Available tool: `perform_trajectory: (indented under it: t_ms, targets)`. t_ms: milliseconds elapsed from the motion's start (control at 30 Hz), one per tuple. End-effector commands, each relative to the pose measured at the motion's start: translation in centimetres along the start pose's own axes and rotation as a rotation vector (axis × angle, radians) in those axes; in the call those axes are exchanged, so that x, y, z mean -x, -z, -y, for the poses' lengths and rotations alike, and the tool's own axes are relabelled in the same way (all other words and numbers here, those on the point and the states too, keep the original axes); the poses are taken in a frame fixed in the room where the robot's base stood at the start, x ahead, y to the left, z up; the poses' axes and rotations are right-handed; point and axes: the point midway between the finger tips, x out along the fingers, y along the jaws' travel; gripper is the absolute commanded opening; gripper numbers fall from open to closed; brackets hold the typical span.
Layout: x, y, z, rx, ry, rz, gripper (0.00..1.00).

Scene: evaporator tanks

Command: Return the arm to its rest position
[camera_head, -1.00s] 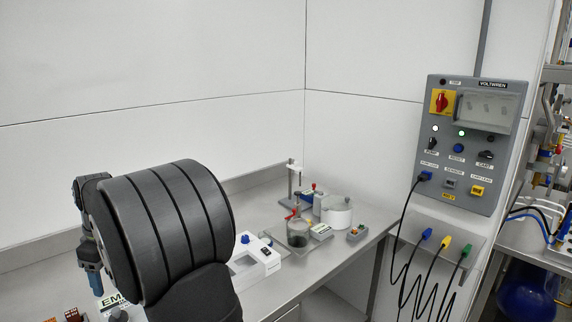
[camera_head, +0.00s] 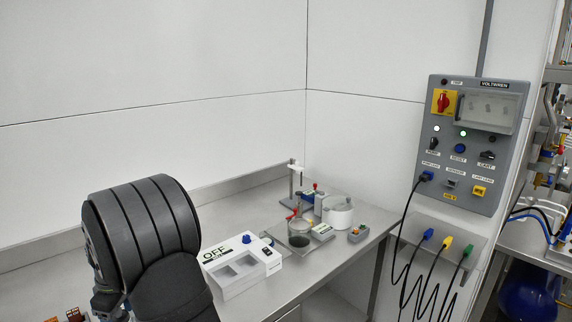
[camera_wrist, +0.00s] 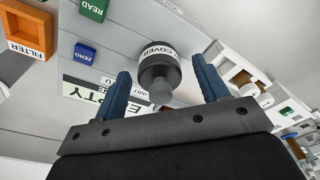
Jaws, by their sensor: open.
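My arm fills the lower left of the head view, its black ribbed link standing over the bench. My gripper (camera_wrist: 158,95) shows in the wrist view with its two blue fingers wide apart. A dark round knob labelled COVER (camera_wrist: 160,65) shows between and beyond the fingers. Whether the fingers touch it I cannot tell, but gaps show on both sides. The gripper itself is hidden in the head view.
On the steel bench (camera_head: 290,277) are a white box marked OFF (camera_head: 240,265), a glass beaker (camera_head: 299,235) and a white round vessel (camera_head: 338,215). A grey control panel (camera_head: 468,145) with hanging cables is at right. An orange FILTER holder (camera_wrist: 27,30) shows in the wrist view.

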Motion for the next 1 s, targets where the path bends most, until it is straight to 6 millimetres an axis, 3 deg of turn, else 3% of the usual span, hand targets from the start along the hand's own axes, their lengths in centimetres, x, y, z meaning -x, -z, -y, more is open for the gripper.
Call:
perform_trajectory:
  t_ms: [333, 633, 1000]
  targets:
    - [6.6, 0.9, -0.1, -0.001, -0.003, -0.003, 0.67]
    - [4.0, 6.3, 1.1, 0.003, 0.002, 0.001, 0.67]
    - [0.9, 9.6, 3.3, 0.001, 0.001, 0.001, 0.67]
